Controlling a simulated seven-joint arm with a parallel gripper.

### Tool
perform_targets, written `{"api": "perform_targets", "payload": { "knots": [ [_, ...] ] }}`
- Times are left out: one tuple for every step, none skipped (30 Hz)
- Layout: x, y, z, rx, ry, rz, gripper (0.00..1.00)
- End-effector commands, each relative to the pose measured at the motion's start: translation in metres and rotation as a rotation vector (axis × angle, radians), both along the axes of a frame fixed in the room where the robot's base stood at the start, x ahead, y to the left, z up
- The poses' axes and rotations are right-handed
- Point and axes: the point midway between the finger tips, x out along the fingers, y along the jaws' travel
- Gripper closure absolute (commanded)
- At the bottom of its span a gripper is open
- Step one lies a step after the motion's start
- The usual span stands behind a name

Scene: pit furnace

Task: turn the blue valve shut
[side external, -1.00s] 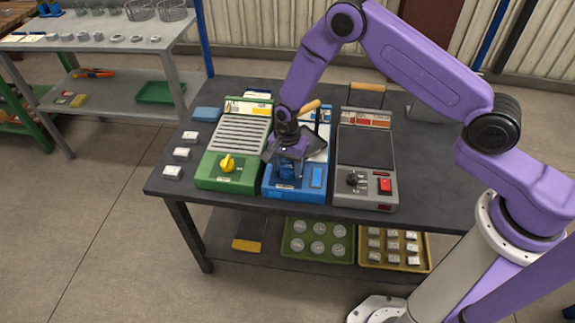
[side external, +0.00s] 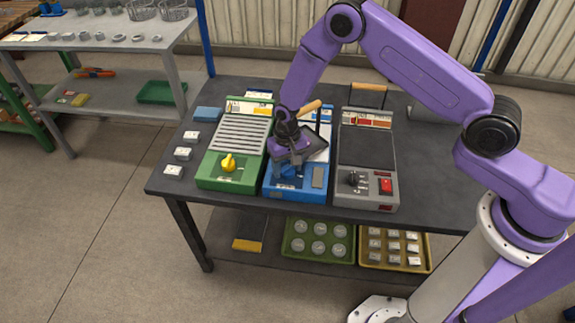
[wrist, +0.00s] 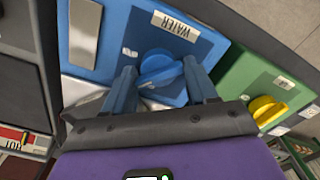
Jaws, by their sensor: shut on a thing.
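The blue valve (wrist: 161,70) is a round blue knob with a raised grip bar, on the sloping front of a blue unit labelled WATER (wrist: 174,25). In the wrist view my gripper (wrist: 162,78) has its two blue fingers on either side of the knob, shut on it. The knob's bar lies slightly slanted across the picture, and small white marks sit on the panel around it. In the side view my gripper (side external: 289,168) is down at the front of the blue unit (side external: 297,193), and the wrist partly hides the knob.
Left of the blue unit stands a green unit (side external: 218,182) with a yellow knob (side external: 228,162); right of it a grey unit (side external: 366,195) with a black knob and red switch. A wooden-handled part (side external: 310,107) rises close behind my wrist. The table's left edge holds small white blocks.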

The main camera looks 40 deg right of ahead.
Motion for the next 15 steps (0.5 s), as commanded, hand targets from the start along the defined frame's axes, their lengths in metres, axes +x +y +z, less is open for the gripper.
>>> {"api": "perform_targets", "payload": {
  "knots": [
    [-0.0006,-0.0014,0.0002,-0.002,0.004,0.043,0.73],
    [-0.0006,-0.0013,0.0002,-0.002,0.004,0.072,0.73],
    [-0.0005,-0.0012,0.0002,-0.002,0.004,0.110,0.73],
    [-0.0005,-0.0011,0.0002,-0.002,0.004,0.138,0.73],
    [-0.0005,-0.0010,0.0002,-0.001,0.004,0.167,0.73],
    [-0.0005,-0.0009,0.0002,-0.001,0.004,0.204,0.73],
    [-0.0005,-0.0008,0.0002,-0.001,0.004,0.233,0.73],
    [-0.0004,-0.0007,0.0002,-0.001,0.004,0.261,0.73],
    [-0.0004,-0.0006,0.0002,-0.001,0.004,0.298,0.73],
    [-0.0004,-0.0005,0.0002,-0.001,0.004,0.325,0.73],
    [-0.0004,-0.0004,0.0002,-0.001,0.004,0.352,0.73],
    [-0.0004,-0.0003,0.0002,-0.001,0.004,0.387,0.73],
    [-0.0004,-0.0002,0.0002,-0.001,0.004,0.412,0.73],
    [-0.0004,-0.0001,0.0002,-0.001,0.004,0.436,0.73],
    [-0.0004,0.0000,0.0002,-0.001,0.004,0.468,0.73]
  ]
}}
